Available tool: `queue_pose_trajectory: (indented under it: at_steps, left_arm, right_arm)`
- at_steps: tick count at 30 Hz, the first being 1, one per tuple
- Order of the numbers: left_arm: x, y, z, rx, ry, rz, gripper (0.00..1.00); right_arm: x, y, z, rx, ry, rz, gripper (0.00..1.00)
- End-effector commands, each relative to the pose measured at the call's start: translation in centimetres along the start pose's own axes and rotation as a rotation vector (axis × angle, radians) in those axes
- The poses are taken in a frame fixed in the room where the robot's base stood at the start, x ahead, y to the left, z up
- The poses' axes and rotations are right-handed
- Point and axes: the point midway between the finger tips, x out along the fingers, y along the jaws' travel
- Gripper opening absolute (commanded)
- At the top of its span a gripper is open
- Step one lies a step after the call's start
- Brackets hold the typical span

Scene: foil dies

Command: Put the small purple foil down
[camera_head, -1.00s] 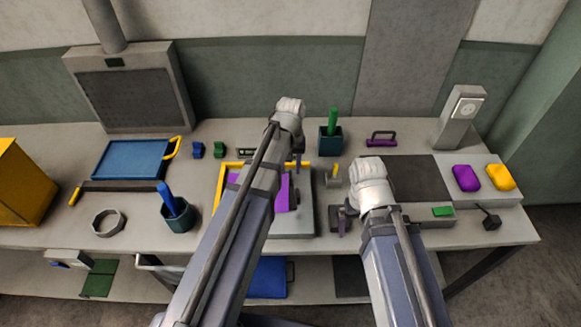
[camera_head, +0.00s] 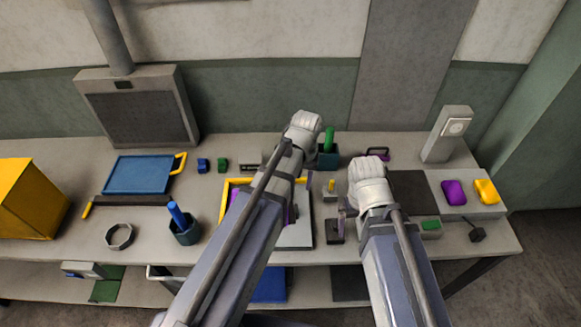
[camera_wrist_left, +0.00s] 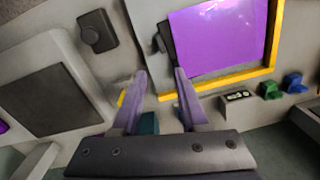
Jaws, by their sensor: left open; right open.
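A purple foil sheet (camera_wrist_left: 220,35) lies flat inside a yellow-edged frame (camera_wrist_left: 222,84) on a grey bed. In the head view my left arm covers most of it. In the head view the left fingers are hidden behind the arm. My right gripper (camera_head: 342,212) is open, right of the framed bed, above or beside a dark block (camera_head: 335,231).
A teal cup (camera_head: 186,232) with a blue handle and a blue tray (camera_head: 138,174) stand left. Small blue (camera_head: 203,165) and green (camera_head: 223,165) blocks lie behind the frame. Purple (camera_head: 453,193) and yellow (camera_head: 486,192) pieces lie on a pale pad at right.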

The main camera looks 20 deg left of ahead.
Motion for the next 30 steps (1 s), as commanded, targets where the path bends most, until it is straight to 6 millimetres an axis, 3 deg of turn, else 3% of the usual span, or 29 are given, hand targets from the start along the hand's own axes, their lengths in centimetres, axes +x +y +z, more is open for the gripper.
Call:
queue_pose_trajectory:
  at_steps: [1, 3, 6, 9, 30]
  left_arm:
    - [0.0, 1.5, 3.4, 0.085, -0.004, -0.013, 0.43]
    - [-0.1, 3.0, 6.3, 0.193, -0.009, -0.033, 0.43]
    - [-0.1, 4.5, 9.4, 0.314, -0.013, -0.054, 0.43]
    - [-0.2, 5.1, 11.2, 0.387, -0.017, -0.069, 0.43]
    - [-0.2, 5.4, 11.5, 0.412, -0.019, -0.073, 0.43]
  right_arm:
    - [0.0, 0.0, 0.0, 0.0, 0.0, 0.0, 1.0]
    - [0.0, 0.0, 0.0, 0.0, 0.0, 0.0, 1.0]
    - [0.0, 0.0, 0.0, 0.0, 0.0, 0.0, 1.0]
    - [0.0, 0.0, 0.0, 0.0, 0.0, 0.0, 1.0]
    - [0.0, 0.0, 0.0, 0.0, 0.0, 0.0, 1.0]
